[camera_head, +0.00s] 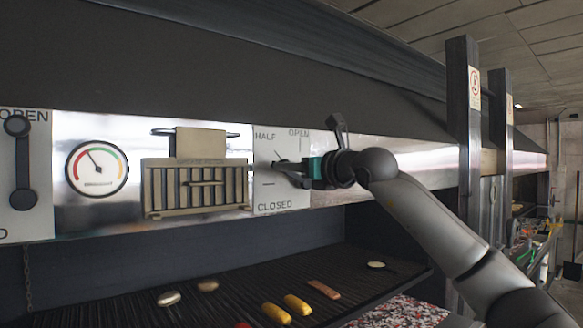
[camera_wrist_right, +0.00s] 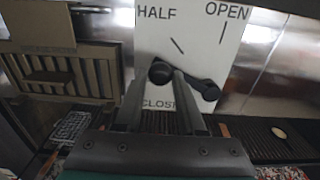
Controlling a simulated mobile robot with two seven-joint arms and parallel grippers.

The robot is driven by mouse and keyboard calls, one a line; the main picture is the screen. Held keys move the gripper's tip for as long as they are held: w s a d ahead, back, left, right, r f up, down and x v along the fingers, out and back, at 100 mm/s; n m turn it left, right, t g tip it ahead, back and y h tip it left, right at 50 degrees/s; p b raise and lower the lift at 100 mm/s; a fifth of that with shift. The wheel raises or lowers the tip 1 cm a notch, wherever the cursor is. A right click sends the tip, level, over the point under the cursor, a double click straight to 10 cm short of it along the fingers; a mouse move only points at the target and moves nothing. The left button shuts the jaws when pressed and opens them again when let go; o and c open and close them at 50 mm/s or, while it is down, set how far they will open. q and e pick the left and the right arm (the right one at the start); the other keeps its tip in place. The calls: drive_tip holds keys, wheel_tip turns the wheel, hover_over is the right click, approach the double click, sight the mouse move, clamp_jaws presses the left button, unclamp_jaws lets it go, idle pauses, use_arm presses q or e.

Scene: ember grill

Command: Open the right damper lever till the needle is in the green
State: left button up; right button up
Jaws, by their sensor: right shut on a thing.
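The right damper lever (camera_wrist_right: 183,79) is black. In the wrist view its hub (camera_wrist_right: 208,91) is at the right, and the arm runs left and slightly up to a round knob (camera_wrist_right: 160,72), between the CLOSED and HALF marks. My right gripper (camera_head: 300,168) is shut on the knob end; it hides most of the lever in the head view. Its fingers (camera_wrist_right: 162,82) also show in the wrist view. The round gauge (camera_head: 97,169) hangs left of the lever plate (camera_head: 290,200). Its needle points up and left; the green arc is at upper right. My left gripper is not in view.
A left lever (camera_head: 20,165) stands upright at the left edge. A beige slatted vent (camera_head: 195,187) lies between gauge and plate. Below, the grill (camera_head: 230,290) carries several foods. Steel posts (camera_head: 468,130) stand at the right.

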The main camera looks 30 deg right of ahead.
clamp_jaws()
idle(0.9)
